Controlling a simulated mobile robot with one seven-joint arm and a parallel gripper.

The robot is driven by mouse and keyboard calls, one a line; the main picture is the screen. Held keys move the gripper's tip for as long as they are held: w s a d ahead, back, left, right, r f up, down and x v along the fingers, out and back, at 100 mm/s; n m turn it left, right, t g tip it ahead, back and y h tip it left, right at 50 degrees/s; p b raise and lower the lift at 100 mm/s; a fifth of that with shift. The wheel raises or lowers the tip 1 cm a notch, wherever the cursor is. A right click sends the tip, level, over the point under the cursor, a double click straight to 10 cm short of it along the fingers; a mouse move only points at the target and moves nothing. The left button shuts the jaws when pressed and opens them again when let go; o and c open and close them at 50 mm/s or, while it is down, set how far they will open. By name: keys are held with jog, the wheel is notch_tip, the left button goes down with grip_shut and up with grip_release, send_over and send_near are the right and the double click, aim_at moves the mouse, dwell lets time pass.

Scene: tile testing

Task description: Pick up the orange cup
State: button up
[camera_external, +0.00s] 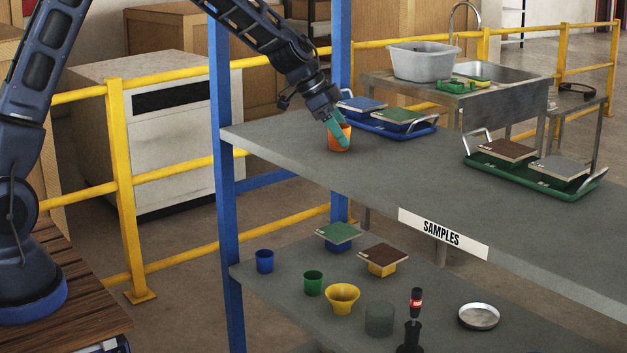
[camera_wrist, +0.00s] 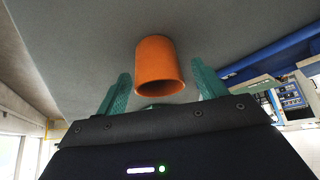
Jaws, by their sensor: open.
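The orange cup (camera_external: 340,140) stands on the grey upper shelf, near its left end. In the wrist view the orange cup (camera_wrist: 158,66) shows between and a little beyond my two green fingers. My gripper (camera_external: 336,132) is at the cup, with a green finger in front of part of it in the external view. In the wrist view my gripper (camera_wrist: 163,82) is open, with a finger on each side of the cup and gaps visible beside it. Whether a finger touches the cup cannot be told.
A blue tray (camera_external: 432,130) with tile samples lies just behind the cup. A green tray (camera_external: 560,189) with tiles lies farther right on the upper shelf (camera_external: 440,180). A blue post (camera_external: 222,180) stands left. The lower shelf holds several cups and tiles.

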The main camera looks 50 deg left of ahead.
jog(key=shift+w+d+f, duration=0.25)
jog(key=shift+f, duration=0.3)
jog(key=shift+c, duration=0.2)
jog(key=c, duration=1)
jog(key=shift+r, duration=0.1)
jog(key=shift+c, duration=0.2)
